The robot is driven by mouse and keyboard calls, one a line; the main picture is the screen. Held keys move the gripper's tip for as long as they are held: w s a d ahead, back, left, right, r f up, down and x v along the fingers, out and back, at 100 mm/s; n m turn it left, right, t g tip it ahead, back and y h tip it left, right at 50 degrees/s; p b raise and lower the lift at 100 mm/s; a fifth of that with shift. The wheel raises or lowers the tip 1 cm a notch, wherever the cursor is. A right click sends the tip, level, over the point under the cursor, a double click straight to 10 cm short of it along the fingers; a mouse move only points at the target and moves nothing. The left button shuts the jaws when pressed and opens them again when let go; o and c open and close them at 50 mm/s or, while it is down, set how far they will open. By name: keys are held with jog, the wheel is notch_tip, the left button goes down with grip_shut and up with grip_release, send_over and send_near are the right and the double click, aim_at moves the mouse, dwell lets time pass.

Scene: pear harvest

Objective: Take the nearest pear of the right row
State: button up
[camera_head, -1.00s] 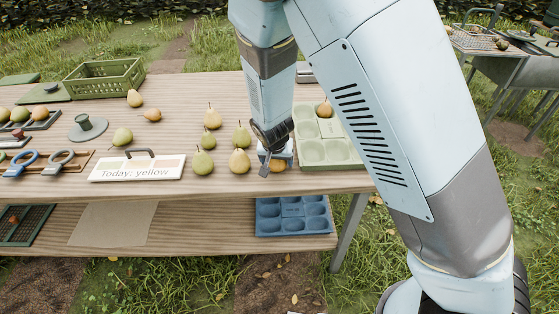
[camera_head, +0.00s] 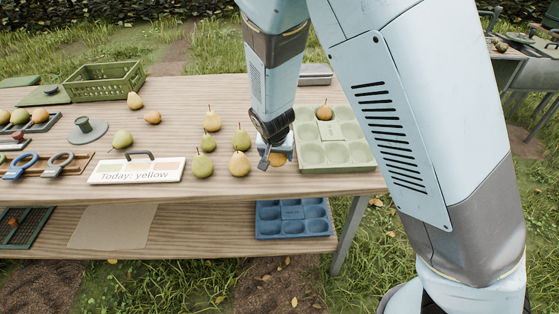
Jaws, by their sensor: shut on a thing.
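My gripper (camera_head: 276,156) is shut on an orange-yellow pear (camera_head: 278,160) near the front edge of the table, just left of the green tray. The pear is partly hidden by the fingers; I cannot tell whether it is clear of the tabletop.
The pale green tray (camera_head: 310,168) holds one brown-orange pear (camera_head: 324,112). A sign reading "Today: yellow" (camera_head: 136,171) stands left of the pears. A green crate (camera_head: 104,79) is at the back left. A blue tray (camera_head: 292,218) lies on the lower shelf.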

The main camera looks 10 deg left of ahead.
aim_at(279, 160)
jog(key=s+r, duration=0.2)
jog(key=r, duration=0.1)
jog(key=s+d+r, duration=0.1)
jog(key=s+r, duration=0.1)
jog(key=s, duration=0.1)
jog(key=shift+s+d+r, duration=0.15)
jog(key=shift+d+r, duration=0.05)
jog(key=shift+r, duration=0.2)
jog(key=s+d+r, duration=0.2)
jog(key=s+r, duration=0.1)
jog(key=s, duration=0.5)
jog(key=shift+d+r, duration=0.2)
jog(key=shift+r, duration=0.1)
